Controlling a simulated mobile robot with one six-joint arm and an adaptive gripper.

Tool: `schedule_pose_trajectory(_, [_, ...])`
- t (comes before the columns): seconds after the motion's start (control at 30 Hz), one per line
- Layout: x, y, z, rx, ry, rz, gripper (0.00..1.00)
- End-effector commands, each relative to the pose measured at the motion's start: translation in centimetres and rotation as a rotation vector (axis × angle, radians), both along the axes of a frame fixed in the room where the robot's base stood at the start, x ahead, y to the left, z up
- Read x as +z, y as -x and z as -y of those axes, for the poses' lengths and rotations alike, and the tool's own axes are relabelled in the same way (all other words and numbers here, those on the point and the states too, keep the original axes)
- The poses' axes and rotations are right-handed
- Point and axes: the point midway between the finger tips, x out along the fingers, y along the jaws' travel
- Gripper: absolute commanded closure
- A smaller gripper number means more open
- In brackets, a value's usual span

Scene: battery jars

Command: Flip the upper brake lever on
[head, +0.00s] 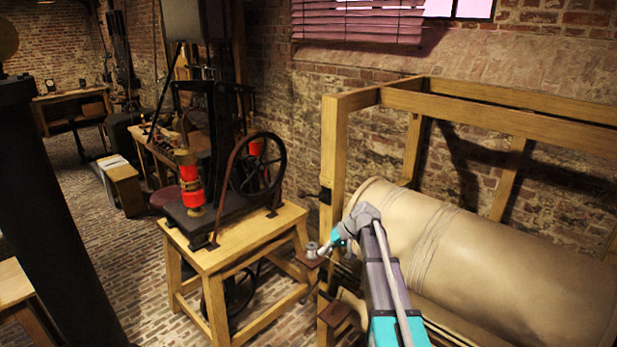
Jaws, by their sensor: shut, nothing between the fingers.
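A wooden frame (333,160) with a large tan drum (470,255) stands at the right. A brown plate with a small metal knob (311,250) juts from the frame's left post; it may be the upper brake lever, but I cannot tell for certain. A second brown piece (336,314) juts out lower on the same frame. My arm comes up from the bottom, and my gripper (323,251) points down and left, just right of the metal knob. It looks shut and empty. Whether it touches the knob or plate is too small to tell. My arm hides part of the drum and post.
A wooden stand (240,238) with a black machine, a spoked wheel (258,165) and a red-orange cylinder (188,180) is left of the frame. A dark column (50,190) rises at the far left. Brick floor (150,270) shows between column and stand.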

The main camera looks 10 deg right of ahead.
Motion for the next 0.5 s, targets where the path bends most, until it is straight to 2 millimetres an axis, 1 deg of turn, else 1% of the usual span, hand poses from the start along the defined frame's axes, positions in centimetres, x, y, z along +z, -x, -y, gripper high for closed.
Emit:
schedule_pose_trajectory(0.03, [2.8, -3.1, 1.3, -0.005, -0.051, 0.027, 1.0])
schedule_pose_trajectory(0.2, [8.6, -9.6, 4.6, -0.016, -0.22, 0.13, 1.0])
schedule_pose_trajectory(0.33, [12.6, -13.6, 7.4, -0.028, -0.328, 0.209, 1.0])
schedule_pose_trajectory(0.4, [14.3, -15.2, 8.8, -0.036, -0.374, 0.245, 1.0])
schedule_pose_trajectory(0.5, [16.0, -16.8, 10.2, -0.042, -0.423, 0.284, 1.0])
